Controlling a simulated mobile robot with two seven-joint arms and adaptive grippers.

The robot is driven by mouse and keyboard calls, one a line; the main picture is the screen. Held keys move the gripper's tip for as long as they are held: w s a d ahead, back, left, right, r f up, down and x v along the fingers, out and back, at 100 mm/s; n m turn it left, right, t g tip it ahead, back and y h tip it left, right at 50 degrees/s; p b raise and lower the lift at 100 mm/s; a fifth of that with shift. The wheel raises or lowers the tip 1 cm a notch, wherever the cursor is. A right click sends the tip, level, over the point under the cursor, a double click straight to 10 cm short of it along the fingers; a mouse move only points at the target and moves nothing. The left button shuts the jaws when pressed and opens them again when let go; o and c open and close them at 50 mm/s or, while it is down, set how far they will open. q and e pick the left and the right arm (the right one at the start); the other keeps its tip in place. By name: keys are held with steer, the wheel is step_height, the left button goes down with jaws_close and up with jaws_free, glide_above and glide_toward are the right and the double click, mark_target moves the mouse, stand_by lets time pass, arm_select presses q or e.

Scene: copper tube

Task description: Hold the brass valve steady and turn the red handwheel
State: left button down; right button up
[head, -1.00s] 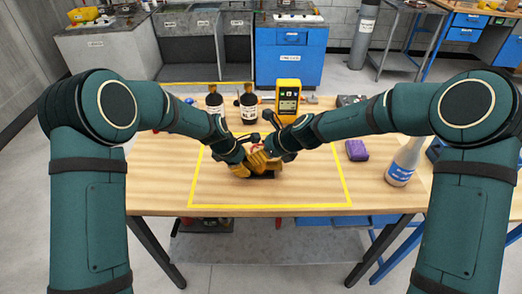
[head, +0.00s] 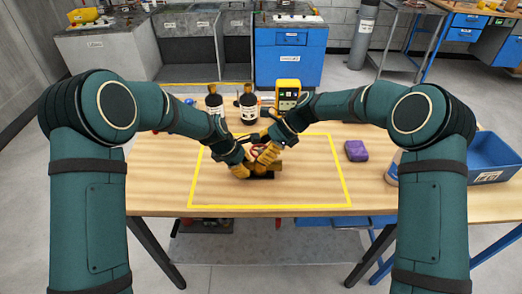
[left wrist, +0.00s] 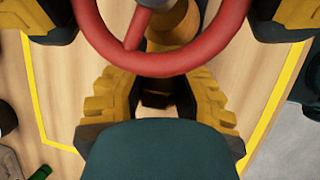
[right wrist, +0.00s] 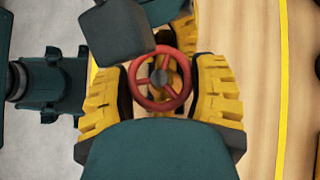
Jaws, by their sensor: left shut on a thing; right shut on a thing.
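The red handwheel (right wrist: 146,98) sits between the two yellow fingers of my right gripper (right wrist: 160,88), which is shut on it. Its rim (left wrist: 150,63) crosses the top of the left wrist view. The brass valve (left wrist: 178,25) shows below the wheel there, and its lower part is dark and mostly covered. My left gripper (left wrist: 160,98) is shut on the valve body from the side, low over the table. In the head view my left gripper (head: 245,168) and right gripper (head: 264,153) are close together and hide most of the valve.
Two dark bottles (head: 248,108) and a yellow meter (head: 288,92) stand behind the grippers. A purple block (head: 356,151) lies right of the yellow outline (head: 270,206). A blue bin (head: 492,160) is at the right end. The wooden table is clear in front.

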mark_target(260, 149)
steer(key=n+g, duration=0.1)
steer(key=n, duration=0.1)
steer(key=n+g+h, duration=0.1)
steer(key=n+g, duration=0.1)
steer(key=shift+w+a+f+n+g, duration=0.1)
steer(key=shift+a+n+g, duration=0.05)
steer(key=shift+n+g, duration=0.15)
steer(key=shift+n+g+h, duration=1)
steer(key=shift+n+h, duration=0.1)
steer(key=shift+n, duration=0.8)
steer(key=o, duration=1.2)
steer(key=shift+o, duration=0.2)
step_height(260, 149, up, 10)
steer(key=shift+r, duration=0.1)
